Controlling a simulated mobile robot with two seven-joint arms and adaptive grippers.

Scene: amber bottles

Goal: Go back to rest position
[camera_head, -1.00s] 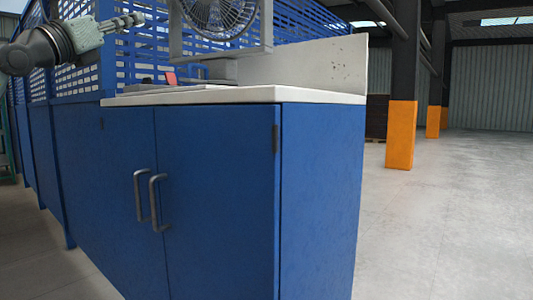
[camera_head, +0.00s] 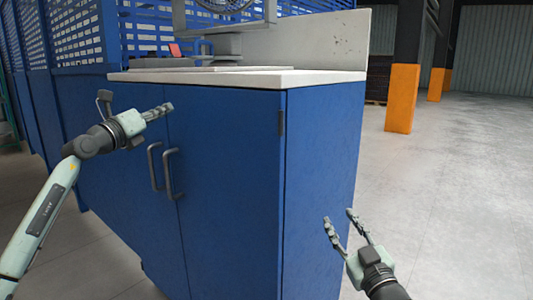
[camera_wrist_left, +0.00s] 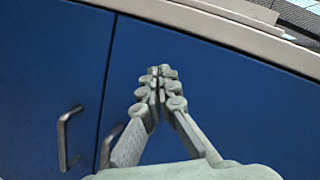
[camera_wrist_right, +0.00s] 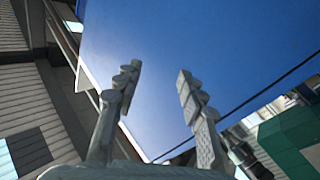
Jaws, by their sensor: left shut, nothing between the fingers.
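My left gripper (camera_head: 160,110) is in front of the blue cabinet (camera_head: 228,180), above its door handles and a little below the worktop edge. In the left wrist view its fingers (camera_wrist_left: 158,85) meet at the tips with nothing between them. My right gripper (camera_head: 338,226) is at the lower right of the head view, near the cabinet's right side. Its fingers are spread apart and empty, as the right wrist view also shows (camera_wrist_right: 160,85). No bottles show in any view.
Two grey door handles (camera_head: 170,173) stick out from the cabinet front. An orange-based pillar (camera_head: 402,98) stands at the right. The floor (camera_head: 460,190) at the right is clear.

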